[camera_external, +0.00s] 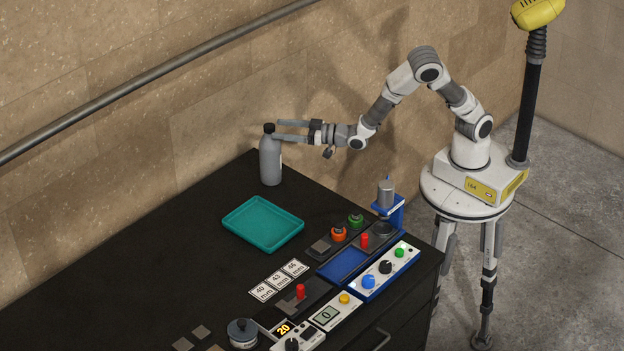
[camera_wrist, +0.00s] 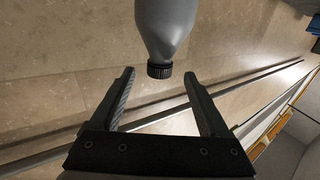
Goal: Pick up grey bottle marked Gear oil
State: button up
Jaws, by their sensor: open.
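The grey bottle (camera_external: 270,161) with a black cap stands upright near the far corner of the dark worktop. No label on it can be read. My gripper (camera_external: 276,130) is at the height of the bottle's cap and shoulder, reaching in from the right. In the wrist view the bottle (camera_wrist: 166,25) appears upside down, its black cap just beyond the tips of my gripper (camera_wrist: 158,80). The two fingers are wide apart with nothing held between them. In the external view the fingers overlap the bottle's top, so I cannot tell whether they touch it.
A teal tray (camera_external: 263,224) lies on the worktop (camera_external: 150,255) in front of the bottle. A blue press (camera_external: 388,200) and control panels stand at the right. A handrail (camera_external: 150,78) runs along the stone wall behind. The worktop left of the tray is clear.

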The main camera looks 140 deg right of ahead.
aim_at(269, 125)
jog(key=shift+p+x, duration=0.3)
jog(key=shift+x, duration=2)
jog(key=shift+f, duration=0.2)
grip_shut()
jog(key=shift+r, duration=0.15)
